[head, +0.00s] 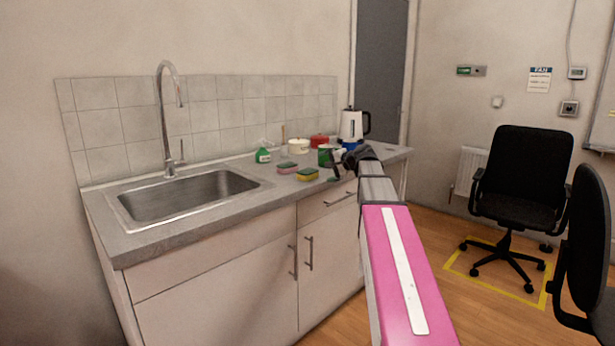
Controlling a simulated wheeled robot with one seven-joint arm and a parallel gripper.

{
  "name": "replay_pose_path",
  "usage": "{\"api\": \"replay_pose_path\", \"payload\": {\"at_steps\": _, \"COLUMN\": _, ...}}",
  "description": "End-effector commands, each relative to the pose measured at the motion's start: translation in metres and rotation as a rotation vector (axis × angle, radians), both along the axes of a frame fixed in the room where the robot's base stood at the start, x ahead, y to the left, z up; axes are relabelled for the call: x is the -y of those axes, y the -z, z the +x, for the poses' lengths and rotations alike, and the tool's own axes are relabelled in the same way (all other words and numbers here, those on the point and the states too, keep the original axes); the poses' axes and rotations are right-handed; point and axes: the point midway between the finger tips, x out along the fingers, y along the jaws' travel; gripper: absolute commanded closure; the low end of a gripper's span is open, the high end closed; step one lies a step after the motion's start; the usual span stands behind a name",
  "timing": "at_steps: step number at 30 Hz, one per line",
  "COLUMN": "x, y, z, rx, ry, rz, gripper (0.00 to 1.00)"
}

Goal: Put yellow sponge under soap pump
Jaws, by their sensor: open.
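A yellow sponge with a green top (307,175) lies near the front edge of the counter, right of the sink. The soap pump, a green bottle with a pale pump top (263,155), stands upright farther back and to the left, with no sponge seen under it. My gripper (336,169) is open, over the counter a little to the right of the yellow sponge and apart from it. Its dark fingers are small in the view, and my arm hides part of the counter behind it.
A pinkish-red and green sponge (287,168) lies between the yellow sponge and the soap pump. A green container (325,155), a red pot (319,140), a cream pot (298,146) and a kettle (351,126) stand behind. The sink (190,194) and tap (163,110) are left.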

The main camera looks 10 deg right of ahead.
Motion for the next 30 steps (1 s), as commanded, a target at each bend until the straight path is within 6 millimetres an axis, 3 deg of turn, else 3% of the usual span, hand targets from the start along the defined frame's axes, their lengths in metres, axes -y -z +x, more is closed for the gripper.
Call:
{"api": "replay_pose_path", "payload": {"at_steps": 18, "x": 0.0007, "y": -0.0024, "z": 0.0026, "rx": -0.796, "ry": 0.496, "rz": 0.896, "gripper": 0.0}}
{"api": "replay_pose_path", "payload": {"at_steps": 24, "x": 0.0008, "y": -0.003, "z": 0.0031, "rx": -0.965, "ry": 0.602, "rz": 1.086, "gripper": 0.0}}
{"api": "replay_pose_path", "payload": {"at_steps": 30, "x": -0.0013, "y": -0.0017, "z": 0.0061, "rx": -1.019, "ry": 0.635, "rz": 1.146, "gripper": 0.0}}
